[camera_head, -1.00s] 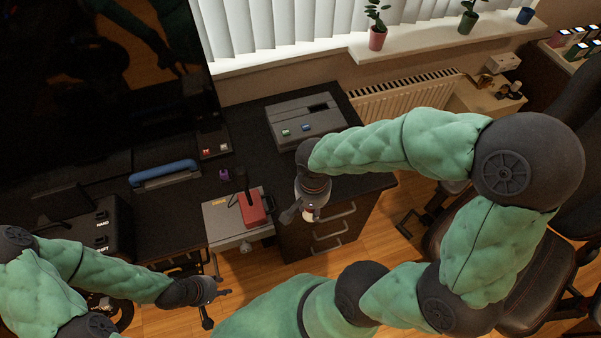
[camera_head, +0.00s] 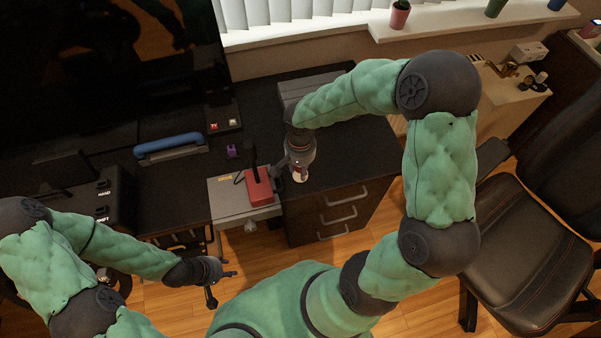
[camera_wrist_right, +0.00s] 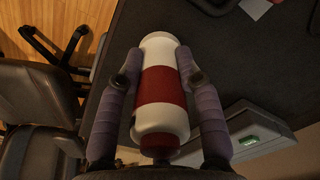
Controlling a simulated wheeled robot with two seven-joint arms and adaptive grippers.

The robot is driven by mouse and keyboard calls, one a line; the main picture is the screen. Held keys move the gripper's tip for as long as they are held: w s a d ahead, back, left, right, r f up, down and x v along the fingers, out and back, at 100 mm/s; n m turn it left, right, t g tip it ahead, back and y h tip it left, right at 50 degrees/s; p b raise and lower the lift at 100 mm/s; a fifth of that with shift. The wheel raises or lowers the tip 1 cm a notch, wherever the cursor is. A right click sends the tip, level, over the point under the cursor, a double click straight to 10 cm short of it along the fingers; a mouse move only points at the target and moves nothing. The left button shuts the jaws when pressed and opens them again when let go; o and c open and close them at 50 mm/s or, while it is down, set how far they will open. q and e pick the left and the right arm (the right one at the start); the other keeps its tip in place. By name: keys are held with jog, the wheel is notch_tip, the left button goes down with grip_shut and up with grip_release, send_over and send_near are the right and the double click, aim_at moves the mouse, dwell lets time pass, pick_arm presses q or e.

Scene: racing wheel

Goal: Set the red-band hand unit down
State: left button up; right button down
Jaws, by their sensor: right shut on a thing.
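The red-band hand unit (camera_wrist_right: 162,90) is a white cylinder with a wide red band, held lengthwise between the fingers of my right gripper (camera_wrist_right: 165,80) in the right wrist view. In the head view, my right gripper (camera_head: 300,160) is over the front edge of the dark desk, just right of the red joystick base. Only the white lower end of the unit (camera_head: 299,176) shows below its fingers there. I cannot tell the exact gap to the desk. My left gripper (camera_head: 222,278) is open and empty, low over the floor in front of the desk.
The red joystick base (camera_head: 258,187) stands on a grey plate (camera_head: 228,203) at the desk's front. The dark desk top (camera_head: 350,150) is bare right of my right gripper. A grey box (camera_head: 312,88) is behind my arm. A black chair (camera_head: 520,270) stands at right.

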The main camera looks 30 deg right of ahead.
jog(key=shift+f+b, duration=0.4)
jog(key=shift+f, duration=0.85)
jog(key=shift+f, duration=0.25)
jog(key=c, duration=0.8)
grip_release()
jog(key=shift+r, duration=0.1)
jog(key=shift+r, duration=0.1)
jog(key=shift+r, duration=0.35)
notch_tip(320, 180, up, 11)
jog(key=p, duration=0.4)
jog(key=shift+r+p, duration=0.2)
jog(key=shift+p, duration=0.15)
